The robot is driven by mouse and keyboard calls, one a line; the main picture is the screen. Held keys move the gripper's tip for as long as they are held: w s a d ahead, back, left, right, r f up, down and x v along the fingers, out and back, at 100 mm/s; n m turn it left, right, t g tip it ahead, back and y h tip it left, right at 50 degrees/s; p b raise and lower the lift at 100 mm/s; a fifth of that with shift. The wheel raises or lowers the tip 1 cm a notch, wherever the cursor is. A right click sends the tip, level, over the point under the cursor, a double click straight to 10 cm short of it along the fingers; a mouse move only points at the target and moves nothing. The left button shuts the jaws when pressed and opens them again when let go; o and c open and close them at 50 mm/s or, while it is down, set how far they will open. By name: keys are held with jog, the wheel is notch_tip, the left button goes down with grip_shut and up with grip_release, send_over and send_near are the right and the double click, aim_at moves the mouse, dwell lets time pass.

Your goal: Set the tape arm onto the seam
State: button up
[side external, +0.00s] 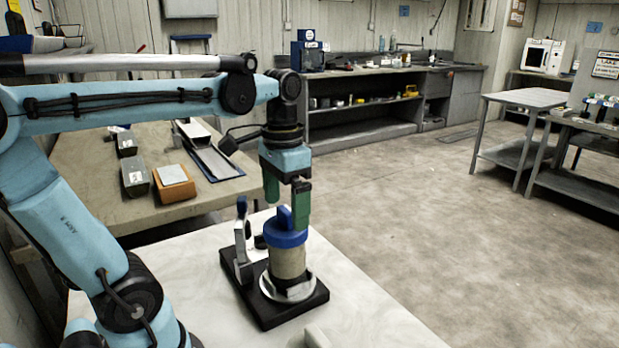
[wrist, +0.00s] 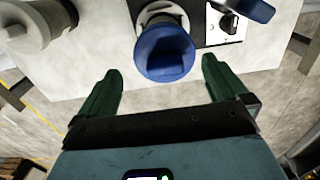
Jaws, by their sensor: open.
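A pale cylinder (side external: 287,263) with a blue cap (side external: 287,238) stands upright on a round plate on a black base (side external: 302,313). A raised blue fin tops the cap. A slim white upright with a blue tip (side external: 241,222), possibly the tape arm, stands left of the cylinder. My gripper (side external: 286,196) is open and points down, with its green fingers at and just above the cap's top. In the wrist view, the blue cap (wrist: 165,53) lies between and beyond the fingertips of my gripper (wrist: 160,68). No seam can be made out.
The base stands on a white table (side external: 365,310) with clear room to its right. A white panel with a black knob (wrist: 229,23) and a grey round part (wrist: 40,24) show in the wrist view.

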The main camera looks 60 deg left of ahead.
jog(key=f, duration=0.2)
jog(key=shift+s+a+f, duration=0.1)
jog(key=shift+a+f, duration=0.2)
jog(key=shift+f, duration=0.1)
jog(key=r, duration=0.1)
jog(key=d+r, duration=0.1)
jog(key=r, duration=0.1)
jog(key=shift+w+d, duration=0.25)
jog(key=shift+w+d+r, duration=0.1)
jog(key=shift+w+d, duration=0.05)
jog(key=shift+d, duration=0.2)
jog(key=shift+a+r+n, duration=0.2)
jog(key=shift+r+n, duration=0.1)
jog(key=shift+n, duration=0.2)
jog(key=s+a+r+n, duration=0.3)
jog(key=a+r+n, duration=0.25)
jog(key=n, duration=0.25)
jog(key=s+a+r+n, duration=0.3)
jog(key=a+r+n, duration=0.2)
jog(key=r+n, duration=0.3)
jog(key=shift+n, duration=0.5)
notch_tip(320, 180, down, 11)
jog(key=shift+w+f, duration=0.15)
notch_tip(320, 180, up, 8)
jog(key=shift+f, duration=0.2)
